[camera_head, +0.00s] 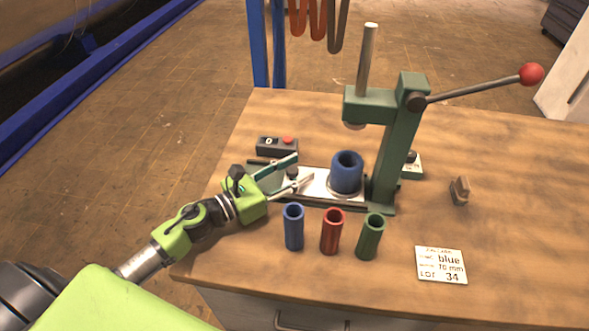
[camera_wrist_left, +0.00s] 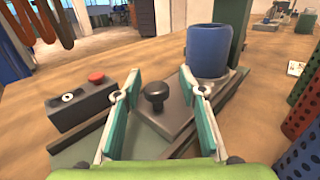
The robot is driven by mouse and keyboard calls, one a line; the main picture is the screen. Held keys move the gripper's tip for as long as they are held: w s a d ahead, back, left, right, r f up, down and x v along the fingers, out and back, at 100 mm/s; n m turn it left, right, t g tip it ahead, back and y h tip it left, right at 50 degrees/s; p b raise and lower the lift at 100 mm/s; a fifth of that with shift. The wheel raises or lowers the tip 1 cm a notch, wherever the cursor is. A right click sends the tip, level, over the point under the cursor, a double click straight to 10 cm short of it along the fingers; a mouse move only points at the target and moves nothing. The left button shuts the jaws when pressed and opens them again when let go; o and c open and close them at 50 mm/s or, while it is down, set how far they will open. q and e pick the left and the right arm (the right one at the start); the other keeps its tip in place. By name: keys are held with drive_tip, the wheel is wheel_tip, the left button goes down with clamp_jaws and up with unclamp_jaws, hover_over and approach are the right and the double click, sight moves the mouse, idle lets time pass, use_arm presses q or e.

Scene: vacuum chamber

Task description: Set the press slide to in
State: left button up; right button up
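The green press (camera_head: 385,140) stands on the wooden bench with its lever out to the right, ending in a red ball. Its slide (camera_head: 318,183) is a flat metal plate on dark rails, with a black knob (camera_wrist_left: 154,95) at its left end. A blue cylinder (camera_head: 347,172) stands upright on the slide in front of the press column, and it also shows in the left wrist view (camera_wrist_left: 209,50). My left gripper (camera_head: 305,167) is open, its two fingers on either side of the knob with visible gaps. My right gripper is not in view.
A control box (camera_head: 277,146) with a red button lies behind the gripper. Blue (camera_head: 293,227), red (camera_head: 331,231) and green (camera_head: 370,236) tubes stand in front of the slide.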

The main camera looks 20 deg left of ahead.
use_arm(q)
drive_tip(key=shift+s+a, duration=0.2)
drive_tip(key=v, duration=1.1)
drive_tip(key=shift+s, duration=0.3)
